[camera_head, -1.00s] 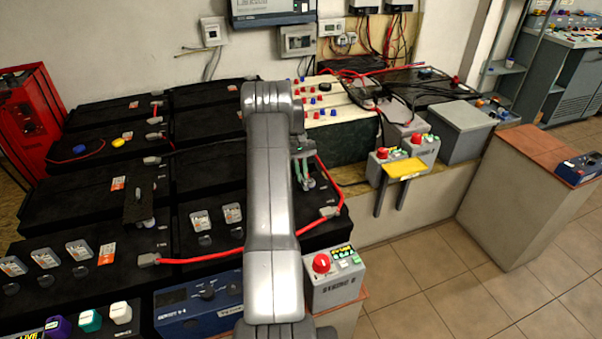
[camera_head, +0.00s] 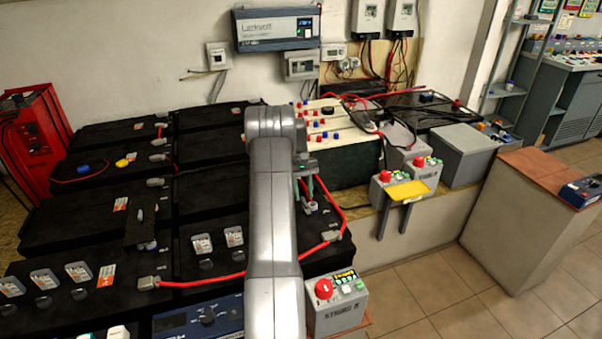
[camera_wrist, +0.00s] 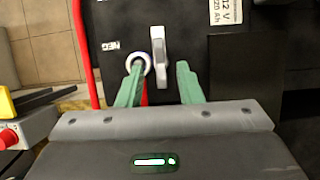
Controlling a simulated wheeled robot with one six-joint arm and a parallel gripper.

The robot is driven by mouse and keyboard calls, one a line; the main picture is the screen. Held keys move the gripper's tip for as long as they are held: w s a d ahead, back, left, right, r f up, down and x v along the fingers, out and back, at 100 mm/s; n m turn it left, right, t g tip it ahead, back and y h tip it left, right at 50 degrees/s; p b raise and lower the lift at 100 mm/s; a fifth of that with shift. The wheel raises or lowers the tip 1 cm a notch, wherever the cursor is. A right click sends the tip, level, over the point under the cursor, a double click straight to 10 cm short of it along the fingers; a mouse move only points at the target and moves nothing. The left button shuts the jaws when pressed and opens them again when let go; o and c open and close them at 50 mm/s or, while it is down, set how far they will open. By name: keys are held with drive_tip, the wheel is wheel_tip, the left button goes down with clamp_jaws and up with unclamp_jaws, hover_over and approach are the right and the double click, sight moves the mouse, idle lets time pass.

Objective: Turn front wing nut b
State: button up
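A grey wing nut (camera_wrist: 158,47) stands on a black battery (camera_wrist: 230,75) near a "NEG" mark in the wrist view. In the head view the nut area (camera_head: 310,206) is small and partly hidden by my arm. My gripper (camera_wrist: 160,67) has two green fingers, apart, reaching toward the nut from below in the picture, one on each side of its lower end. A gap shows between the nut and the right finger. It also shows in the head view (camera_head: 309,188). No letter b is readable.
A red cable (camera_head: 335,222) loops right of my gripper. A grey box with a red button (camera_head: 337,303) stands at the front. Two more boxes with red buttons and a yellow plate (camera_head: 408,191) stand to the right. Tiled floor is clear at lower right.

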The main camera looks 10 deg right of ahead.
drive_tip(key=v, duration=1.2)
drive_tip(key=shift+s, duration=0.1)
drive_tip(key=x, duration=1.3)
drive_tip(key=shift+f, duration=0.35)
drive_tip(key=shift+r, duration=0.1)
